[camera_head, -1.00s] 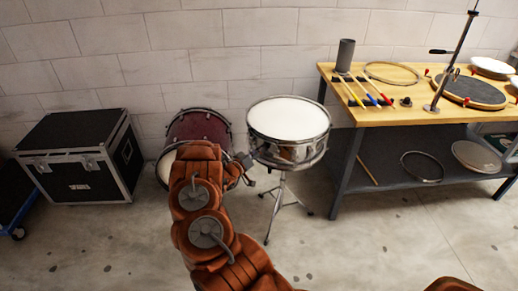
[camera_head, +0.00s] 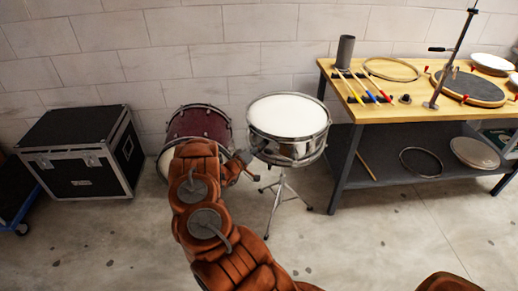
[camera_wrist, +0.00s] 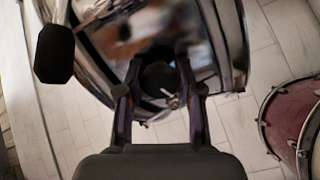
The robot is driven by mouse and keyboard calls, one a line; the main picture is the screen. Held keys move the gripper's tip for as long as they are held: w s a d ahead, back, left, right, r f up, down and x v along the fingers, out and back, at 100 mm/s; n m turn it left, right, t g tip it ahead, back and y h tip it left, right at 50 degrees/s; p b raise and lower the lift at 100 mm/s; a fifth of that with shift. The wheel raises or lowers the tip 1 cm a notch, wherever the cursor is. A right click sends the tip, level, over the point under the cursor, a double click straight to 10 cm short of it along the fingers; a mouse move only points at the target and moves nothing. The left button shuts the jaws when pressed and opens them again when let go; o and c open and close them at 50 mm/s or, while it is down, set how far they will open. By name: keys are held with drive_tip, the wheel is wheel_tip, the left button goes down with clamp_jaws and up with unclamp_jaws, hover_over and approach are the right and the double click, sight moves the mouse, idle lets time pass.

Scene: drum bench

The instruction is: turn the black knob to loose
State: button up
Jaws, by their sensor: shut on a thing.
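The snare drum (camera_head: 288,118) with a white head and shiny chrome shell stands on a tripod stand. My gripper (camera_head: 243,158) is at the left side of its shell, small and partly hidden by my arm in the head view. In the wrist view, my gripper (camera_wrist: 160,90) reaches to the chrome shell (camera_wrist: 215,35), its two fingers shut on the black knob (camera_wrist: 157,76), a dark rounded shape between the fingertips. A small metal piece shows just below the knob. The knob's turn angle cannot be read.
A dark red drum (camera_head: 200,124) stands on the floor behind my arm; it shows at right in the wrist view (camera_wrist: 295,115). A black rounded part (camera_wrist: 54,54) sits left of my fingers. A black case (camera_head: 75,155) is at left, a workbench (camera_head: 425,108) at right.

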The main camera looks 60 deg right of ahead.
drive_tip(key=o, duration=1.2)
drive_tip(key=shift+c, duration=0.2)
drive_tip(key=shift+a, duration=0.15)
drive_tip(key=w+a, duration=0.1)
drive_tip(key=a, duration=1)
drive_tip(key=shift+w+a, duration=0.15)
drive_tip(key=shift+a, duration=0.2)
